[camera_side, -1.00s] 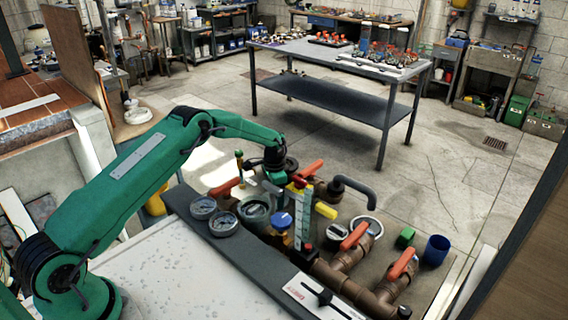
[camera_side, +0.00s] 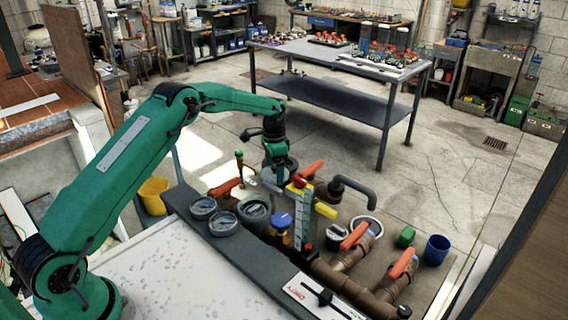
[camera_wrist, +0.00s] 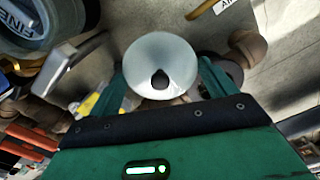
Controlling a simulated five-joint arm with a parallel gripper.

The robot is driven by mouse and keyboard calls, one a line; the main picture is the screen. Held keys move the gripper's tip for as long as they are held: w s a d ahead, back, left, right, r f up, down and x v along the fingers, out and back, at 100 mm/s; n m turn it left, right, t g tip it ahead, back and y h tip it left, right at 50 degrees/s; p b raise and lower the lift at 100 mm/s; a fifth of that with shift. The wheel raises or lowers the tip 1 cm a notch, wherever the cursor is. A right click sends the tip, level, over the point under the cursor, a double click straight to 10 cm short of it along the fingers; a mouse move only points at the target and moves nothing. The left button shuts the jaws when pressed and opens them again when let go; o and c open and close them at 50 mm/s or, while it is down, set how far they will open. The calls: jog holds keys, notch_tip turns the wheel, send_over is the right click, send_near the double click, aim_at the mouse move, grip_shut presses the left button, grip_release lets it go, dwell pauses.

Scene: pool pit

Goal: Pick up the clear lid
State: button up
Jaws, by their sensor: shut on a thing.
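The clear lid (camera_wrist: 162,55) shows in the wrist view as a pale, round, see-through disc with a dark drop-shaped mark near its lower edge. It sits between the two green fingers of my gripper (camera_wrist: 164,78), which are shut on it. In the side view my gripper (camera_side: 277,178) hangs pointing down above the back of the pipework. A pale patch beside the fingers there may be the lid, but it is too small to tell for sure.
A blue-capped yellow valve (camera_side: 281,222), a striped upright gauge (camera_side: 303,215), red-orange handles (camera_side: 355,235) and a blue cup (camera_side: 437,250) crowd the pit. A yellow bucket (camera_side: 153,195) stands at the left.

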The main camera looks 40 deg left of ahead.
aim_at(275, 167)
notch_tip(275, 167, up, 8)
jog(key=shift+f, duration=0.1)
jog(key=shift+d, duration=0.1)
dwell(0.7)
